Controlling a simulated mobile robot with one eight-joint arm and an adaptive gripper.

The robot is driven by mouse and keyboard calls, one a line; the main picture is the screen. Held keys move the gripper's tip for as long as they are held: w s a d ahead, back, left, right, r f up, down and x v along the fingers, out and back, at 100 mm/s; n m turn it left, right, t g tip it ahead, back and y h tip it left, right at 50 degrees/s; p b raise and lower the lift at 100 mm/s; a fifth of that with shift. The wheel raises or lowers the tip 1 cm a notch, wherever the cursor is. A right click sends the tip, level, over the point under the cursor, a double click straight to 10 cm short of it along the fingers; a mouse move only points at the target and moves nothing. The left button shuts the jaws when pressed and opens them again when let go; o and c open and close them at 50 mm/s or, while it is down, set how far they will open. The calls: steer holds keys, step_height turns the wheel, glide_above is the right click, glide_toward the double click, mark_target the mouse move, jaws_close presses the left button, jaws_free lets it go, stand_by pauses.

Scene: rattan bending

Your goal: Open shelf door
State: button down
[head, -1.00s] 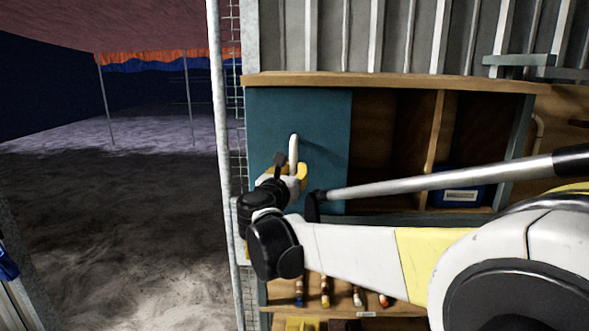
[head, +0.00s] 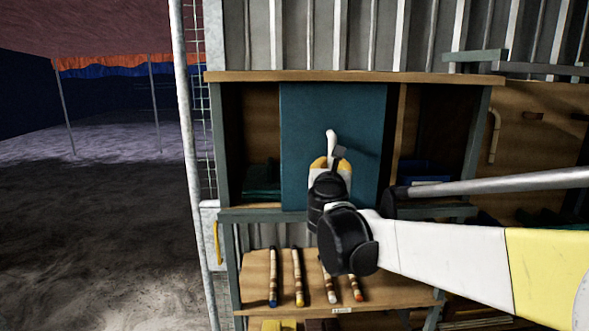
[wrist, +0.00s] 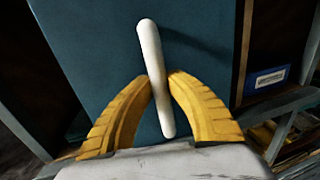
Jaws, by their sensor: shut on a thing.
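The teal shelf door (head: 300,120) is a flat sliding panel in the wooden shelf (head: 350,77). It now stands in the middle of the shelf front, with an open compartment on its left side. A white upright bar handle (head: 331,143) is fixed to the door. My gripper (head: 331,163) is at the handle, and its lower part hides the handle's bottom end in the head view. In the wrist view, the yellow fingers (wrist: 161,88) are closed around the handle (wrist: 150,50), which looks tilted there.
The left compartment holds a dark green item (head: 262,178). A blue labelled bin (head: 427,172) sits in the right compartment. Several banded sticks (head: 297,275) lie on the lower shelf. A metal post (head: 186,130) stands left of the shelf, with open ground beyond.

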mark_target(356, 158)
steer(key=d, duration=0.6)
steer(key=shift+s+d, duration=0.1)
steer(key=shift+d, duration=0.3)
steer(key=c, duration=1.3)
jaws_free()
steer(key=v, duration=1.2)
steer(key=shift+b, duration=0.3)
